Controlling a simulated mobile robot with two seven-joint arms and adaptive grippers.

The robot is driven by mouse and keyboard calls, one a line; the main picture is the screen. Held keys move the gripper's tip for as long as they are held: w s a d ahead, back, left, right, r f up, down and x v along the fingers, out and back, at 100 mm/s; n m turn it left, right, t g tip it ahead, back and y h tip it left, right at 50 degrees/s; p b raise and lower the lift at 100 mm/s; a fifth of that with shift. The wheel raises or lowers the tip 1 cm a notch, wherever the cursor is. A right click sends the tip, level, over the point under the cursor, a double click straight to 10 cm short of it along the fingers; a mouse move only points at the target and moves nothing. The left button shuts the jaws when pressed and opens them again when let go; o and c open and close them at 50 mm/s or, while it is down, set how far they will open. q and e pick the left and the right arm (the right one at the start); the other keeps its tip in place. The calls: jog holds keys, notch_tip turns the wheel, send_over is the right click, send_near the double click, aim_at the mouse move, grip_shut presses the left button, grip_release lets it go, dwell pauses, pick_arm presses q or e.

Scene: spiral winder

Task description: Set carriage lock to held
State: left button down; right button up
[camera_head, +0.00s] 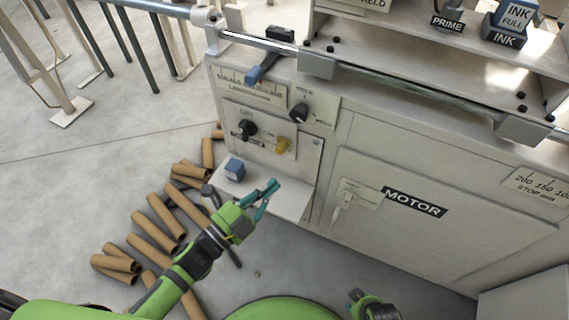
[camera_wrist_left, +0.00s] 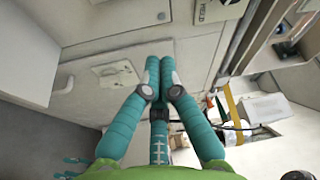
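The lettering on a plate (camera_head: 362,3) at the top edge of the head view is cut off and seems to end in "ELD". A similar small plate (camera_wrist_left: 211,11) shows at the top of the left wrist view. I cannot tell which control is the carriage lock. My left gripper (camera_head: 269,196) is in front of the winder's small ledge, with its teal fingers apart and nothing between them. In the left wrist view, two fingers lie side by side and a third is below. My right gripper (camera_head: 366,300) is at the bottom edge, mostly cut off.
The winder's front has black knobs (camera_head: 299,113), a yellow knob (camera_head: 283,144) and a blue-ended lever (camera_head: 262,68). A blue block (camera_head: 235,168) sits on the ledge (camera_head: 288,205). Cardboard tubes (camera_head: 160,228) lie on the floor at left. A motor door (camera_head: 430,235) is at right.

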aim_at(281, 146)
pick_arm(q)
jog(key=shift+d+r, duration=0.1)
jog(key=shift+r, duration=0.15)
jog(key=w+d, duration=0.2)
jog(key=w, duration=0.7)
jog(key=shift+d+f+b, duration=0.2)
jog(key=shift+d+b, duration=0.05)
jog(key=shift+b, duration=0.1)
pick_arm(e)
jog(key=shift+s+r, duration=0.2)
jog(key=shift+r, duration=0.1)
jog(key=shift+s, duration=0.1)
